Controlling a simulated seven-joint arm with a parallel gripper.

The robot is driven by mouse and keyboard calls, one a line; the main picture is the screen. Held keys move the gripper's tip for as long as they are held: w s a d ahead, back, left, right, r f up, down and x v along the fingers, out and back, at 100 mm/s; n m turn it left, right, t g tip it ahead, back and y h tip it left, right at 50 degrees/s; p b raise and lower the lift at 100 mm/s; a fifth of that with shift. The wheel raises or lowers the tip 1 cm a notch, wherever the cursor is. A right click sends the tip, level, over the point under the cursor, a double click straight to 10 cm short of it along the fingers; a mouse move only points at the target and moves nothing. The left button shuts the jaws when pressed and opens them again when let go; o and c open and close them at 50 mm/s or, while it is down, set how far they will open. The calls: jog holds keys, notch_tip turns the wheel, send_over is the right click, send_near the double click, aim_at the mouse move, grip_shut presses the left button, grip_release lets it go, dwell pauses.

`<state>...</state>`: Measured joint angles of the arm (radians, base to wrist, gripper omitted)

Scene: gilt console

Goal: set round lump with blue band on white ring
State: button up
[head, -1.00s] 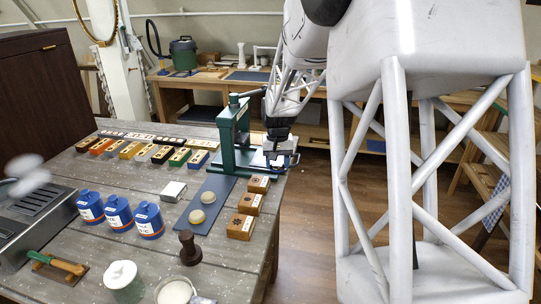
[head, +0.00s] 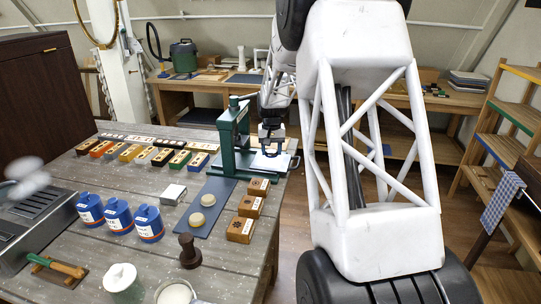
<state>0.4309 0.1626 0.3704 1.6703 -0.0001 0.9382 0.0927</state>
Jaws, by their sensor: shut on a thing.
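My gripper (head: 271,153) is at the far right end of the table, just right of the green press. It points down over a pale flat plate (head: 257,168). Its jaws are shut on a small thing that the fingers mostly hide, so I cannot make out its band. Two round cream lumps (head: 208,199) (head: 195,220) lie on a blue mat (head: 217,191) nearer the camera. I cannot see a blue band on either. I cannot pick out a white ring with certainty.
The green press (head: 233,138) stands close to the left of my gripper. Wooden blocks (head: 247,206) line the table's right edge. A row of coloured blocks runs along the back left.

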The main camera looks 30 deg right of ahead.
aim_at(271, 160)
jog(key=shift+w+d+f, duration=0.1)
jog(key=shift+w+d, duration=0.15)
jog(key=shift+w, duration=0.35)
jog(key=shift+w+d, duration=0.25)
jog(key=shift+w, duration=0.3)
jog(key=shift+f, duration=1.75)
jog(key=shift+f, duration=0.1)
jog(key=o, duration=1)
jog(key=shift+c, duration=0.2)
notch_tip(271, 160, up, 12)
